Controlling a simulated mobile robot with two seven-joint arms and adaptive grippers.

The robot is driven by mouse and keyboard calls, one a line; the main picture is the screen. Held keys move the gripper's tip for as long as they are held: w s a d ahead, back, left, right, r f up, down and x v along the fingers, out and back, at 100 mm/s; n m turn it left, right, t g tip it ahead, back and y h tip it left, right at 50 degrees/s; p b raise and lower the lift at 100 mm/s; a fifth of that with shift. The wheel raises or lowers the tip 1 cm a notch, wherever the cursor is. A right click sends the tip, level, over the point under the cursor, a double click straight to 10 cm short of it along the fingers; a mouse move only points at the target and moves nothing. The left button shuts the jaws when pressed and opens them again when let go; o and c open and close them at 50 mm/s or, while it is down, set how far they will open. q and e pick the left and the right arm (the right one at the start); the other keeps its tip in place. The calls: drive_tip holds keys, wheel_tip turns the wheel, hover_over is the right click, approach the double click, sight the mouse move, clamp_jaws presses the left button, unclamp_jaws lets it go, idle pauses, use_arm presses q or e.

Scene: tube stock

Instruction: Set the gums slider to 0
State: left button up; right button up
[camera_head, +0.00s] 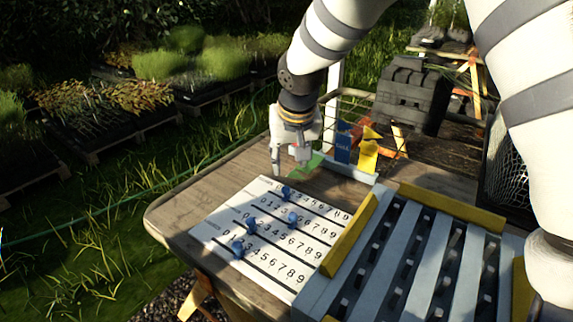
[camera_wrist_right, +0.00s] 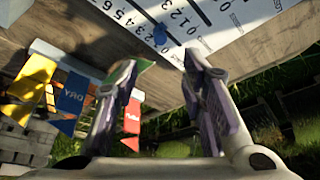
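A white slider board (camera_head: 213,229) lies on the wooden table with several rows numbered 0 to 9, each with a dark slot. Blue knobs sit in the rows: one in the far row (camera_head: 286,192), one in the second (camera_head: 292,218), one in the third (camera_head: 251,225) and one in the near row (camera_head: 237,248). The row labels are too small to read, so I cannot tell which is gums. My right gripper (camera_head: 289,165) is open and empty above the board's far edge. In the right wrist view, the gripper (camera_wrist_right: 157,62) points toward a blue knob (camera_wrist_right: 160,36), apart from it. My left gripper is not in view.
Blue (camera_head: 343,148) and yellow (camera_head: 368,156) cards stand in a pale holder behind the board, with a green card beside my gripper. A yellow-edged rack (camera_head: 349,236) borders the board on the right. Bare table (camera_head: 180,208) lies to the left.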

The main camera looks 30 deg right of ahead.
sight(286, 188)
drive_tip(key=b+x, duration=0.2)
drive_tip(key=x, duration=0.8)
drive_tip(key=shift+f, duration=0.35)
drive_tip(key=shift+w+d+f, duration=0.1)
drive_tip(key=shift+w+f, duration=0.15)
drive_tip(key=shift+f, duration=0.2)
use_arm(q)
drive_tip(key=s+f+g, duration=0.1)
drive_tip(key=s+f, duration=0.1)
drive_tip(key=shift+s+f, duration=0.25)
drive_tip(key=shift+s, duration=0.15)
use_arm(e)
drive_tip(key=shift+c, duration=0.2)
clamp_jaws()
